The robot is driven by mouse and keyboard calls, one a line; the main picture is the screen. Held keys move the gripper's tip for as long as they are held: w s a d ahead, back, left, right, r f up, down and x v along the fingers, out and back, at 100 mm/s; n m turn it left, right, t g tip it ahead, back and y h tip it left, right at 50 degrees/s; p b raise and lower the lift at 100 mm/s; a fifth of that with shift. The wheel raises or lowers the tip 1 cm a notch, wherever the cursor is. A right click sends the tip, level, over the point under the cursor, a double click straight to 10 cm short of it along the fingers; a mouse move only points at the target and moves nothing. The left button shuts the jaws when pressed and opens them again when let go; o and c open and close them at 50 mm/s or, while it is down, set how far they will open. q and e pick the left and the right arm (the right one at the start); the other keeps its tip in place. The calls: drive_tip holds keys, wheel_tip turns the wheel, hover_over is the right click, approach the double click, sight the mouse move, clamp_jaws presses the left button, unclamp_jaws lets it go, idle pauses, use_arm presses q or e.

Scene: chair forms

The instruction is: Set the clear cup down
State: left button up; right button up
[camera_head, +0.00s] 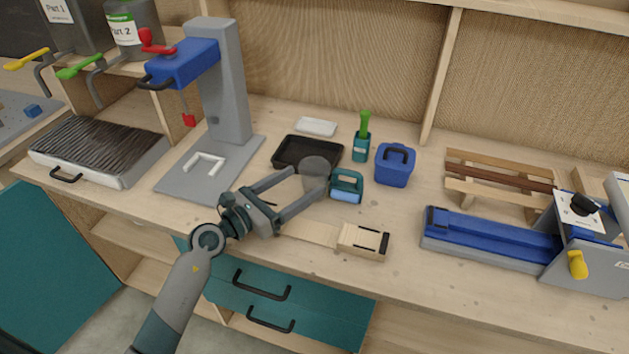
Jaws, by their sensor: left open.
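The clear cup (314,165) shows as a greyish, see-through round shape at the middle of the bench, in front of the black tray's right end. My left gripper (308,183) reaches in from the lower left. Its two fingers are spread apart, with their tips close to the cup on its near side. The fingers hide part of the cup's lower portion, and I cannot tell whether they touch it. My right gripper is not in view.
A blue-grey press (226,90) stands left. A blue machine (490,237) stands right.

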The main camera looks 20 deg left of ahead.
sight(303, 177)
use_arm(q)
drive_tip(key=shift+w+d+r+p, duration=0.15)
drive_tip(key=shift+w+r+p, duration=0.1)
drive_tip(key=shift+w+p, duration=0.15)
drive_tip(key=x, duration=0.2)
drive_tip(key=p+x, duration=0.1)
drive_tip(key=x, duration=0.1)
drive_tip(key=shift+w+r, duration=0.15)
drive_tip(key=shift+r, duration=0.05)
drive_tip(key=shift+w+f, duration=0.1)
drive_tip(key=shift+w, duration=0.05)
drive_tip(key=c, duration=0.9)
